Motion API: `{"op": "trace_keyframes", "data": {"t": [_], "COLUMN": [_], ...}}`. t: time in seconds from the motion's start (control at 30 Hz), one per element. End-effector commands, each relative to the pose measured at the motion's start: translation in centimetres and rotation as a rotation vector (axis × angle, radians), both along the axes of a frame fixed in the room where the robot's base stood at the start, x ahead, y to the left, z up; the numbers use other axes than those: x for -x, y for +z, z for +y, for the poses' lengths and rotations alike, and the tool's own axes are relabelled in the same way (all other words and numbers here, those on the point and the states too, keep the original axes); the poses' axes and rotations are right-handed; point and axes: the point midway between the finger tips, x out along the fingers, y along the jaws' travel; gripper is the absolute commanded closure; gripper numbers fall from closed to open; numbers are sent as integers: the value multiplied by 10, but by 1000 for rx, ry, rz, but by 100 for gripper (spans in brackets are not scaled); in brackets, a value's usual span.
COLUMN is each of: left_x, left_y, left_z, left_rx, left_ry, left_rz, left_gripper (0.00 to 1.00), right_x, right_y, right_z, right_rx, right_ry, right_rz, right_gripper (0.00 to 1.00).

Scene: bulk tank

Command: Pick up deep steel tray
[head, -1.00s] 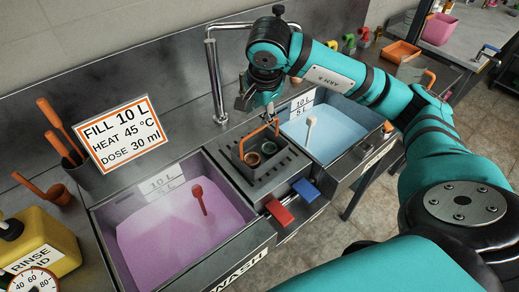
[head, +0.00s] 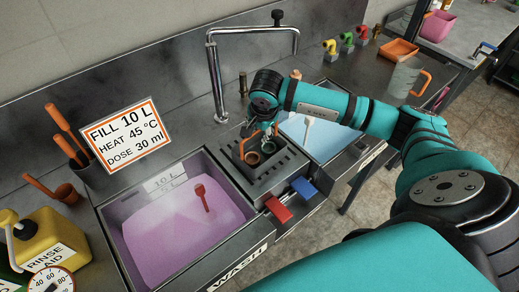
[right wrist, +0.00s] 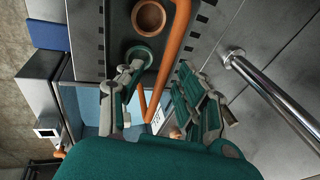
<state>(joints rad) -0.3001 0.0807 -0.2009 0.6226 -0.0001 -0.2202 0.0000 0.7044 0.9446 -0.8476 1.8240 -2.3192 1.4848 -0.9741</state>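A small, deep dark steel tray (head: 258,170) with an orange handle stands between the two sinks. A green-rimmed cup (head: 252,158) and a brown cup (head: 268,147) sit in it. My right gripper (head: 262,126) is just above the tray at its handle and hides part of it. In the right wrist view, the two fingers (right wrist: 162,66) are spread apart, and the orange handle (right wrist: 178,40) runs between them. Whether a finger touches the handle cannot be told. My left gripper is not in view.
The left sink (head: 222,248) holds pink liquid and a red ladle (head: 202,197); the right sink holds blue liquid. A tall faucet (head: 213,85) stands close behind the tray. Red (head: 279,209) and blue (head: 304,187) levers project in front. An orange-handled jug (head: 403,76) stands at right.

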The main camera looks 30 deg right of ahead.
Motion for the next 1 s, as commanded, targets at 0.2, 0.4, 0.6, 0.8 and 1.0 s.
{"op": "trace_keyframes", "data": {"t": [0.2, 0.4, 0.6, 0.8, 1.0], "left_x": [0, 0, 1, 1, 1], "left_y": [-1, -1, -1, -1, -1], "left_z": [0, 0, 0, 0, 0], "left_rx": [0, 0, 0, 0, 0], "left_ry": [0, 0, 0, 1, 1], "left_rz": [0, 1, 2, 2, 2], "left_gripper": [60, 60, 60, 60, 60], "right_x": [0, 0, 0, 0, 0], "right_y": [0, 0, 0, 1, 1], "right_z": [0, 0, 0, 0, 0], "right_rx": [-1, -1, -1, -1, -1], "right_ry": [0, 0, 0, 0, 1], "right_rz": [0, 0, 0, 0, -2], "right_gripper": [77, 100, 100, 100, 100]}}
